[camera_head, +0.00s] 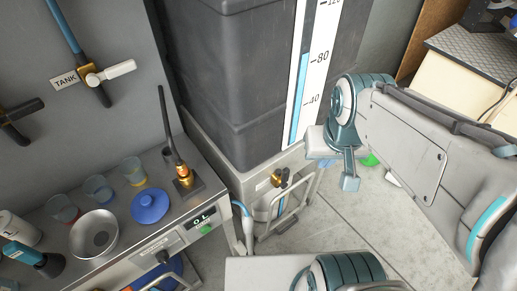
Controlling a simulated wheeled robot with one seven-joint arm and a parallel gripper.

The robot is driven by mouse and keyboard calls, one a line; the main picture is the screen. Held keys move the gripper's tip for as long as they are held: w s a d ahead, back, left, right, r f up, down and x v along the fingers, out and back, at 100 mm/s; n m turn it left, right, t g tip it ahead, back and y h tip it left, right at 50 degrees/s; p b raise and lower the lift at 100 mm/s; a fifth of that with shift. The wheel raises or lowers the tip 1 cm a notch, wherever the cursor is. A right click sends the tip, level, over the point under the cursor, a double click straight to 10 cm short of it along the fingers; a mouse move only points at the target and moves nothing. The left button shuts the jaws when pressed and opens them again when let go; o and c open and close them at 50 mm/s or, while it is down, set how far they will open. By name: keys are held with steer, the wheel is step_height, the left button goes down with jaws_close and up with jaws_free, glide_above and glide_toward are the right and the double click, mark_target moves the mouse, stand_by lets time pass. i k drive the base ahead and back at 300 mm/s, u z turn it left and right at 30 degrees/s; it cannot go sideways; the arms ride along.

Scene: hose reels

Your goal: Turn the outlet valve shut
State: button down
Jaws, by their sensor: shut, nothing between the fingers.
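A brass valve with a dark handle (280,178) sits low on the front of the tall dark tank (238,75), above a metal frame; I take it for the outlet valve, and its exact handle angle is too small to tell. Another brass valve with a white lever (98,76) is on the blue wall pipe at the upper left, beside a label reading TANK. My gripper (349,183) hangs at the end of my arm, right of the tank valve and apart from it. It is shut and empty.
A metal counter (195,196) at the left carries cups, a steel bowl (95,235), a blue lid (150,205) and an upright brass fitting with a black rod (181,172). A display reads 0 L. The tank gauge (310,75) shows blue to nearly 80.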

mark_target(285, 173)
steer(key=u, duration=0.3)
steer(key=k, duration=1)
steer(key=z, duration=0.4)
